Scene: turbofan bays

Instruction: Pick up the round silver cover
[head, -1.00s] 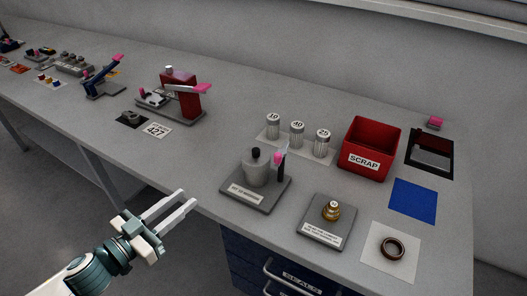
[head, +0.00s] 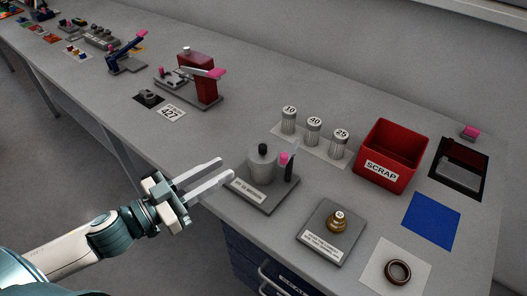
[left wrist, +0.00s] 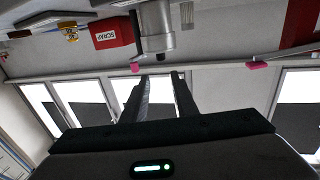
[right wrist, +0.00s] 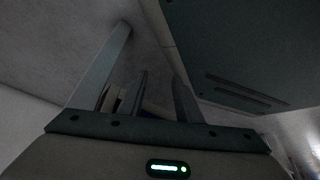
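A round silver-grey cover with a black knob (head: 262,165) sits on a dark labelled stand (head: 257,196) near the bench's front edge. A grey cylinder (left wrist: 158,32), apparently the same piece, shows upside down in the left wrist view. My left gripper (head: 227,169) is open and empty, with its fingertips just left of the cover and apart from it. Its two fingers (left wrist: 160,78) point toward the cylinder in the left wrist view. My right gripper is outside the head view. In the dim right wrist view its fingers (right wrist: 153,55) look apart with nothing between them.
A pink-tipped upright tool (head: 287,163) stands on the same stand, right of the cover. Behind are several labelled canisters (head: 314,131) and a red scrap bin (head: 386,157). A brass piece (head: 337,221) sits on a pad to the right. Bare bench lies left of the stand.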

